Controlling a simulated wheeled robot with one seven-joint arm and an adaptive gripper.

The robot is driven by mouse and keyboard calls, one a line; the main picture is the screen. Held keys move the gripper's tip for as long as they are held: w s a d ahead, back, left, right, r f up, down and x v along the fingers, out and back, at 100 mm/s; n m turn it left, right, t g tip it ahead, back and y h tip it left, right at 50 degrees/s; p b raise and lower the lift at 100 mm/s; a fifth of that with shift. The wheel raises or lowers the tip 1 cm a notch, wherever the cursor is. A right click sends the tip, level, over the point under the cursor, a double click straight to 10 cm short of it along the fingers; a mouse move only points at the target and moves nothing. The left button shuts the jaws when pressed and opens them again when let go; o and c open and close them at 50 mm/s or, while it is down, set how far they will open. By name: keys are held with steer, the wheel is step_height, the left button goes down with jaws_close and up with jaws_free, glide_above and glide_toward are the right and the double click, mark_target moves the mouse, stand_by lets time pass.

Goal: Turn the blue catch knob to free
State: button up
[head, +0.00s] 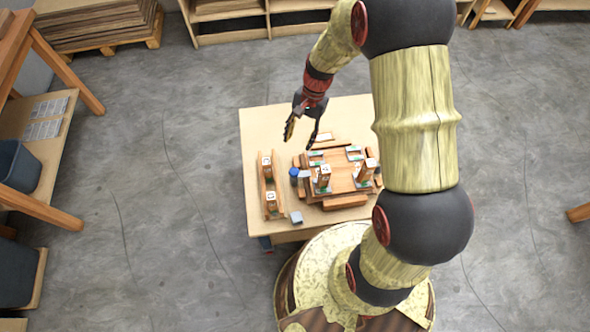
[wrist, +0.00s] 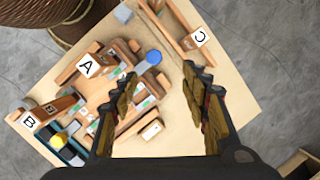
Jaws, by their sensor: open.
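The blue catch knob (head: 294,172) stands at the left side of the wooden fixture (head: 342,183) on the table. In the wrist view the round blue knob (wrist: 154,57) shows at the upper middle, beside the fixture and beyond the fingertips. My gripper (head: 300,143) is open and empty, above the back part of the table in the head view. In the wrist view its two fingers (wrist: 160,75) are spread wide with the knob showing between them, not touching it. Which way the knob is turned cannot be told.
A wooden rail (head: 269,185) lies left of the knob. A small grey-blue block (head: 296,217) sits near the front edge. The table's back left is bare.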

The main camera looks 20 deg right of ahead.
steer(key=m+g, duration=0.1)
steer(key=m, duration=0.1)
glide_toward(294, 171)
steer(key=f, duration=0.1)
steer(key=shift+y, duration=0.3)
steer(key=b+x, duration=0.2)
steer(key=x, duration=0.2)
steer(key=b+x, duration=0.1)
steer(key=x, duration=0.2)
steer(key=shift+s+d+f+b, duration=0.1)
steer(key=shift+s+f+b, duration=0.05)
steer(key=shift+f+b, duration=0.25)
steer(key=shift+c, duration=1)
steer(key=c, duration=0.9)
steer(key=shift+c, duration=0.2)
